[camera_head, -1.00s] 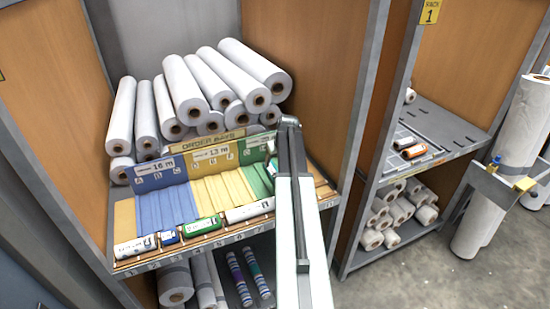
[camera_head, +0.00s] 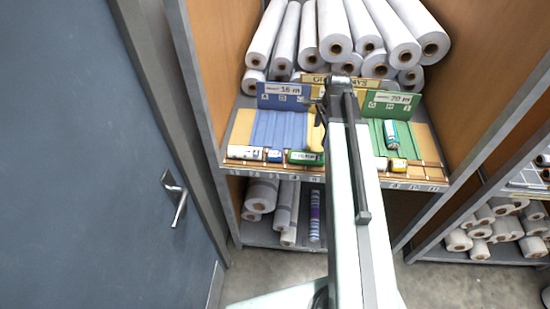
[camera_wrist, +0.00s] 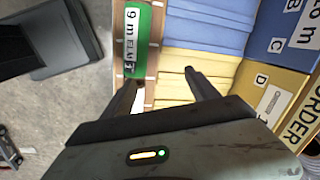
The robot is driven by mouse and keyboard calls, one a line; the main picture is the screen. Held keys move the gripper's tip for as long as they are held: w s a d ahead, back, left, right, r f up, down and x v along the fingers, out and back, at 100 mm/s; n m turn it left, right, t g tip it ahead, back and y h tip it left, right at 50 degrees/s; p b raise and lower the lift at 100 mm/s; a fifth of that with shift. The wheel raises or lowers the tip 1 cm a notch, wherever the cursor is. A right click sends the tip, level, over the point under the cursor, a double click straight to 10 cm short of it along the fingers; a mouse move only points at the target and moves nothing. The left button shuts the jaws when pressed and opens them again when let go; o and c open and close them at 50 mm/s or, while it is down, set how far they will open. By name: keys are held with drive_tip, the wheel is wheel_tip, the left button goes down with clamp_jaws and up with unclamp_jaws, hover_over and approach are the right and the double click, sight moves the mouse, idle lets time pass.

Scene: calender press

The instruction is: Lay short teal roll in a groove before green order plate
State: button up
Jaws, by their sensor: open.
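The short teal roll (camera_head: 391,134), with a white label, lies lengthwise on the green grooved bay (camera_head: 409,143) before the green order plate (camera_head: 394,104) in the head view. My gripper (camera_wrist: 161,78) is open and empty in the wrist view. Its fingers are over the front ledge and the yellow bay, beside a green roll marked 9 m (camera_wrist: 143,40). That green roll also shows on the front ledge in the head view (camera_head: 305,157). In the head view my arm covers most of the yellow bay and my gripper is mostly hidden. The teal roll is out of the wrist view.
A blue bay (camera_head: 272,130) with its blue plate (camera_head: 283,96) is on the left. Large white rolls (camera_head: 335,30) are stacked behind. A grey door (camera_head: 90,150) stands left.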

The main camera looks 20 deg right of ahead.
drive_tip(key=s+a+n+g, duration=0.1)
drive_tip(key=s+a+n, duration=0.3)
drive_tip(key=a+n, duration=0.55)
drive_tip(key=s+a+n+g, duration=0.1)
drive_tip(key=s+a+n, duration=0.3)
drive_tip(key=a+n, duration=0.6)
wheel_tip(320, 180, down, 10)
drive_tip(key=a+m+b, duration=0.1)
drive_tip(key=b, duration=0.8)
drive_tip(key=shift+w, duration=0.2)
drive_tip(key=shift+r, duration=0.1)
